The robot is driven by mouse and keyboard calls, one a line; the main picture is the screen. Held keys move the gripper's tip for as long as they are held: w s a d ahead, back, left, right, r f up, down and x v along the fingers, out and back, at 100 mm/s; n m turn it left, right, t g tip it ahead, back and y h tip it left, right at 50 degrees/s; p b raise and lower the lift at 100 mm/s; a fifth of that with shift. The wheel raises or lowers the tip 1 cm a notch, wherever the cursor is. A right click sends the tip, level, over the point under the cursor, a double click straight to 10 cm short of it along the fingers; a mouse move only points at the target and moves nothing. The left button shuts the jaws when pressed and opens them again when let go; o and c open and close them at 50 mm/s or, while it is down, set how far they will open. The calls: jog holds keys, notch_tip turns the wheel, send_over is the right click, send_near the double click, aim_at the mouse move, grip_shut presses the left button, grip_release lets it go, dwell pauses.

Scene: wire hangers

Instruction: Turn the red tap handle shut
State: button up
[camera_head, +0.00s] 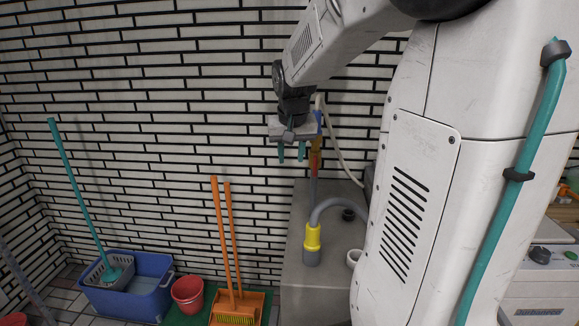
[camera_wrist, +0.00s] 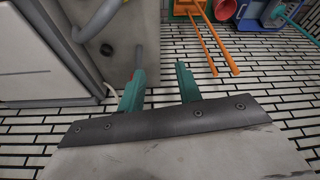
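My gripper (camera_head: 291,153) has two teal fingers that point down, apart, with nothing between them. It is in front of the brick wall, above and left of the grey sink block. Just right of it is a narrow upright fitting with a red part (camera_head: 315,158), which seems to be the tap handle; a yellow part is above it. My gripper hides some of this fitting. In the wrist view my gripper (camera_wrist: 160,68) is also open, and a small red bit (camera_wrist: 132,74) shows at the left finger, mostly hidden. I cannot tell whether they touch.
A grey hose with a yellow collar (camera_head: 312,237) bends over the grey sink block (camera_head: 296,290). A pale hose (camera_head: 341,152) hangs at the wall. A blue mop bucket (camera_head: 150,300), red bucket (camera_head: 187,294) and orange broom and dustpan (camera_head: 250,303) stand on the floor at lower left.

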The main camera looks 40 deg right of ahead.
aim_at(315, 166)
jog(key=w+d+f+m, duration=0.1)
jog(key=d, duration=0.3)
jog(key=w+d+f, duration=0.1)
jog(key=d, duration=0.3)
jog(key=d+f+m+h, duration=0.1)
jog(key=d, duration=0.4)
jog(key=shift+w+f+m, duration=0.15)
jog(key=shift+w+m, duration=0.15)
jog(key=shift+w, duration=0.1)
jog(key=x, duration=0.7)
jog(key=shift+d, duration=0.15)
jog(key=shift+w+d+f, duration=0.1)
jog(key=shift+d+f, duration=0.1)
jog(key=shift+f, duration=0.15)
